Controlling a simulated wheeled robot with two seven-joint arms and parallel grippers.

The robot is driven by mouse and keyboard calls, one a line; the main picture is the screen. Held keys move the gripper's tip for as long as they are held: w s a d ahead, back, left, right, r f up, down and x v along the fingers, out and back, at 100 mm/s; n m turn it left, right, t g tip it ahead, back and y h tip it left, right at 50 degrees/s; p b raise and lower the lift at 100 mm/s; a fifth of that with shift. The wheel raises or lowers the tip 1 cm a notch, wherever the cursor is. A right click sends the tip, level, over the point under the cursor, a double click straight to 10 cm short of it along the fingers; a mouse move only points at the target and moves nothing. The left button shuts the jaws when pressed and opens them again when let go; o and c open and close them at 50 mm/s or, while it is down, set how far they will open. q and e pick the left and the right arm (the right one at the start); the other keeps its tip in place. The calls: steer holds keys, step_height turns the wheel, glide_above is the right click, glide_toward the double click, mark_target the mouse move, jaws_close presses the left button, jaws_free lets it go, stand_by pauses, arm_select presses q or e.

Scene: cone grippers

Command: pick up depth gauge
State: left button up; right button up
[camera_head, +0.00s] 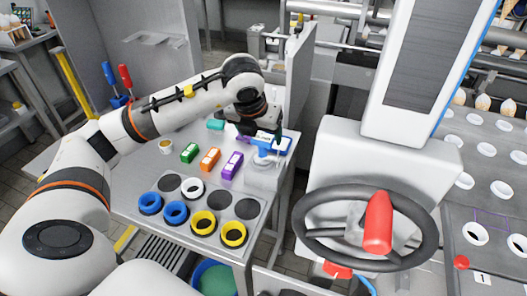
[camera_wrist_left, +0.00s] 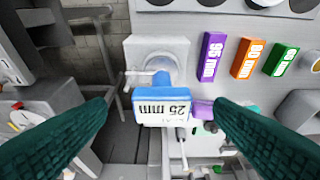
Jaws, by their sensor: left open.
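A blue piece marked "25 mm" (camera_wrist_left: 165,106), which looks like the depth gauge, stands on a pale grey block (camera_wrist_left: 150,50) in the left wrist view. In the head view the blue piece (camera_head: 283,146) is at the right edge of the grey table, partly hidden by my gripper. My left gripper (camera_wrist_left: 163,108) is open, its dark green fingers on either side of the blue piece with gaps showing; whether they are level with it in depth I cannot tell. In the head view the left gripper (camera_head: 262,135) is over that table corner. My right gripper is not in view.
Purple (camera_head: 231,165), orange (camera_head: 209,159) and green (camera_head: 190,152) marked blocks lie left of the blue piece. Blue and yellow rings (camera_head: 203,222) sit at the table's front. An upright grey panel (camera_head: 298,80) stands behind; a dark handwheel (camera_head: 310,228) is at right.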

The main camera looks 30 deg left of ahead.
mark_target(262, 138)
arm_select(q)
steer(key=shift+w+f, duration=0.25)
steer(key=shift+f, duration=0.05)
steer(key=x, duration=0.1)
steer(key=p+x, duration=0.2)
steer(key=shift+w+a+f, duration=0.1)
steer(key=shift+w+a, duration=0.15)
steer(key=shift+w, duration=0.1)
steer(key=shift+w+f, duration=0.2)
steer(key=shift+f, duration=0.3)
steer(key=c, duration=1.5)
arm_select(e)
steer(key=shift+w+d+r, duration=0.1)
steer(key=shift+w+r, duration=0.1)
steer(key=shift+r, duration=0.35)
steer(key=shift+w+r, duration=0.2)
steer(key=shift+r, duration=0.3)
